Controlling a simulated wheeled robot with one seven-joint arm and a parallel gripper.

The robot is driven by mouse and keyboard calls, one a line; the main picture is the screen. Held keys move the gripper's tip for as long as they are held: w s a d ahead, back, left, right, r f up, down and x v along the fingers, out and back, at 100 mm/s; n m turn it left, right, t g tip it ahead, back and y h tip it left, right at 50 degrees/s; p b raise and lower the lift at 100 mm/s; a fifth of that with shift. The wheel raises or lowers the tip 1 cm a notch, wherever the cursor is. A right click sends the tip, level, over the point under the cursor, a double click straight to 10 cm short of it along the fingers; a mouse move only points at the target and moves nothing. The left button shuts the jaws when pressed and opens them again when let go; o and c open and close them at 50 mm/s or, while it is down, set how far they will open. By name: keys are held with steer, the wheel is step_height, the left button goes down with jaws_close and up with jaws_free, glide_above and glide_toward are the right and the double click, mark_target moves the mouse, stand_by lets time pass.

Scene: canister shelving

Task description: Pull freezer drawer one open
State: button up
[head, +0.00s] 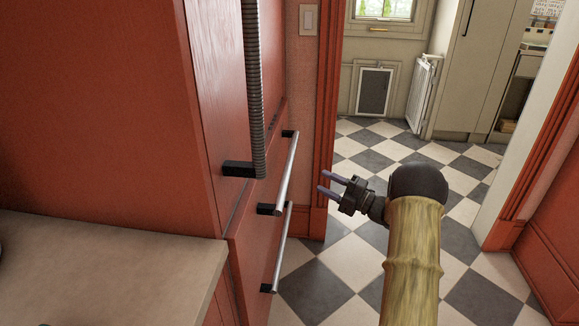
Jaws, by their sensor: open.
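The red refrigerator (215,95) stands at the left, with a tall ribbed vertical handle (254,90) on its upper door. Below it are two drawer fronts with silver bar handles: an upper handle (287,172) and a lower handle (282,250). Which of them is drawer one cannot be told from labels. Both drawers look shut. My gripper (325,181) is open and empty, its two fingers pointing left towards the upper handle. It is to the right of that handle and looks apart from it.
A pale countertop (95,270) is at the lower left, close to the refrigerator. A red door frame (328,110) stands behind my gripper. The checkered floor (345,245) is clear through the doorway. A white radiator (423,93) is farther back.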

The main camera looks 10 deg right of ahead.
mark_target(289, 165)
steer(key=b+x, duration=0.1)
steer(key=x, duration=1.2)
steer(key=shift+w+a+r, duration=0.1)
steer(key=shift+a, duration=0.1)
jaws_close()
